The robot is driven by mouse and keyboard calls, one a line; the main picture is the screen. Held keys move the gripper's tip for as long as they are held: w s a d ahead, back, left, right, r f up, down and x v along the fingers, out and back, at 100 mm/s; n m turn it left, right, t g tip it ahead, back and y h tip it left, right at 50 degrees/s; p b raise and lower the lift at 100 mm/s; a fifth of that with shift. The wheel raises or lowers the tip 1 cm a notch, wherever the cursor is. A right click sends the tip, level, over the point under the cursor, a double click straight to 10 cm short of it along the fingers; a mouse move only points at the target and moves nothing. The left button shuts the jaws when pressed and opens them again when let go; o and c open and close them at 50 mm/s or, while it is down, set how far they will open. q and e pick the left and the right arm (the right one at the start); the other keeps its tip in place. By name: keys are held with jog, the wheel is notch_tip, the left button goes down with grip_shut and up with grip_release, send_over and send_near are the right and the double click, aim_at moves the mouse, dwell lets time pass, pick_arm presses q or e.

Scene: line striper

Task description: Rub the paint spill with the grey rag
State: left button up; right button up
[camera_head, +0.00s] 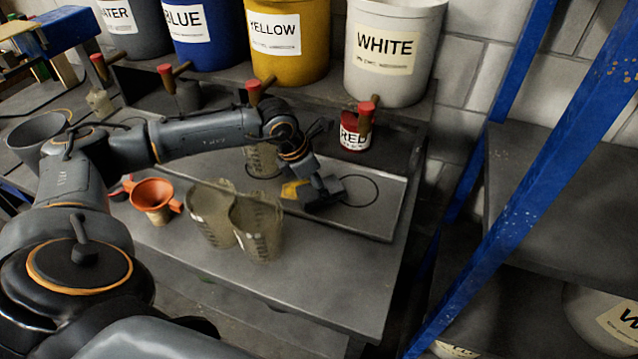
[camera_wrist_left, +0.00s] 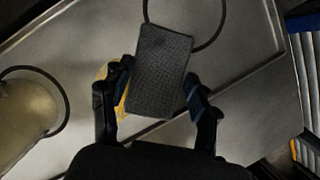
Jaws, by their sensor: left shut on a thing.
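The grey rag (camera_wrist_left: 160,72) is a dark textured rectangle in the left wrist view, held between the fingers of my left gripper (camera_wrist_left: 157,80). In the head view my left gripper (camera_head: 322,192) is low over the metal tray (camera_head: 385,215). The yellow paint spill (camera_head: 291,189) shows just left of the gripper. In the left wrist view the spill (camera_wrist_left: 121,100) shows beside the rag, partly hidden by the left finger. The rag overlaps the spill's edge in that view; whether it touches the tray is unclear. My right gripper is not in view.
Two clear measuring jugs (camera_head: 257,228) and an orange funnel (camera_head: 152,195) stand in front of the tray. A red can (camera_head: 354,137) and another jug (camera_head: 261,160) stand behind the gripper. Labelled buckets (camera_head: 395,55) line the back shelf. Blue rack posts (camera_head: 540,170) are at right.

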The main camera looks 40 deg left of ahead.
aim_at(306, 184)
pick_arm(q)
jog(key=shift+f+b, duration=0.3)
jog(key=shift+f, duration=0.1)
jog(key=shift+a, duration=0.1)
jog(key=shift+s+a+r+b, duration=0.1)
jog(key=shift+s+a+b, duration=0.2)
jog(key=shift+a, duration=0.55)
jog(key=shift+s+a+b, duration=0.15)
jog(key=shift+a+b, duration=0.1)
jog(key=shift+a, duration=0.6)
jog(key=shift+s+a+f+b, duration=0.15)
jog(key=shift+a+b, duration=0.15)
jog(key=shift+a, duration=0.35)
jog(key=shift+s+a+f+b, duration=0.15)
jog(key=shift+a+b, duration=0.15)
jog(key=shift+a, duration=0.3)
jog(key=shift+s+a+r+b, duration=0.1)
jog(key=shift+s+a+b, duration=0.15)
jog(key=shift+a, duration=0.45)
jog(key=shift+s+a+r+b, duration=0.1)
jog(key=shift+s+a+b, duration=0.1)
jog(key=shift+a, duration=0.55)
jog(key=shift+s+a+b, duration=0.15)
jog(key=shift+a+b, duration=0.1)
jog(key=shift+a, duration=0.45)
